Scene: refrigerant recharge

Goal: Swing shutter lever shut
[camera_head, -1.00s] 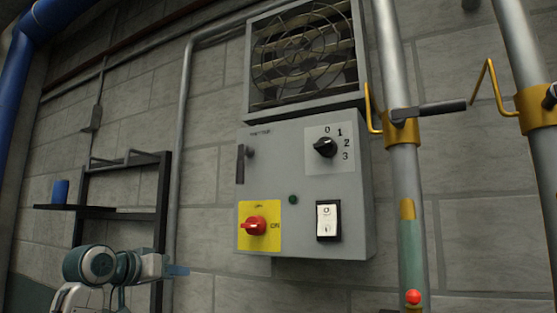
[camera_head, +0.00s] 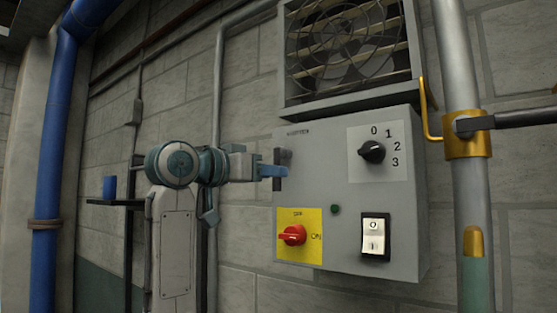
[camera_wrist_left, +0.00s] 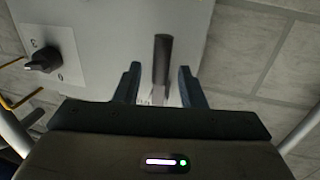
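The shutter lever (camera_head: 277,155) is a short dark bar at the upper left of the grey control box (camera_head: 345,235). It stands upright in the head view. My left gripper (camera_head: 282,171) is at the lever, partly covering it. In the left wrist view the lever (camera_wrist_left: 162,58) lies between the two spread fingers of the left gripper (camera_wrist_left: 158,82), with gaps on both sides. The left gripper is open. The slatted shutter (camera_head: 345,45) sits behind a round wire grille above the box. My right gripper is not in view.
The box also carries a black rotary knob (camera_head: 372,152), a red switch (camera_head: 292,235) on a yellow plate, a white rocker switch (camera_head: 373,237) and a green lamp (camera_head: 335,209). A pipe (camera_head: 461,190) with a yellow bracket stands to the right.

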